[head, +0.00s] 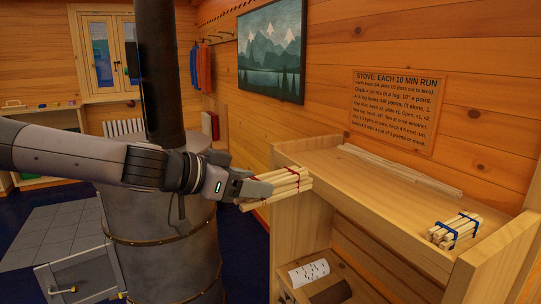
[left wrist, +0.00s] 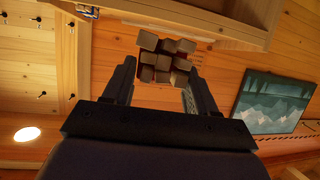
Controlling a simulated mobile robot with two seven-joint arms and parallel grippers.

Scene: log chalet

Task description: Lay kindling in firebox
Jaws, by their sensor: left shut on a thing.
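My left gripper (head: 258,187) is shut on a bundle of pale kindling sticks tied with red bands (head: 288,184). It holds the bundle in the air between the stove and the wooden shelf unit. In the left wrist view the stick ends of the red-banded bundle (left wrist: 163,60) show between the two fingers of the left gripper (left wrist: 160,82). The grey round stove (head: 165,245) stands behind and below my left arm. A grey door with a brass handle (head: 85,278) stands out at its lower left. The inside of the firebox is not visible. My right gripper is not in view.
The wooden shelf unit (head: 375,184) stands right, with a blue-banded bundle (head: 453,231) and long thin sticks (head: 400,170) on top. A stove notice (head: 395,110) hangs above. The black flue (head: 162,75) rises behind my arm.

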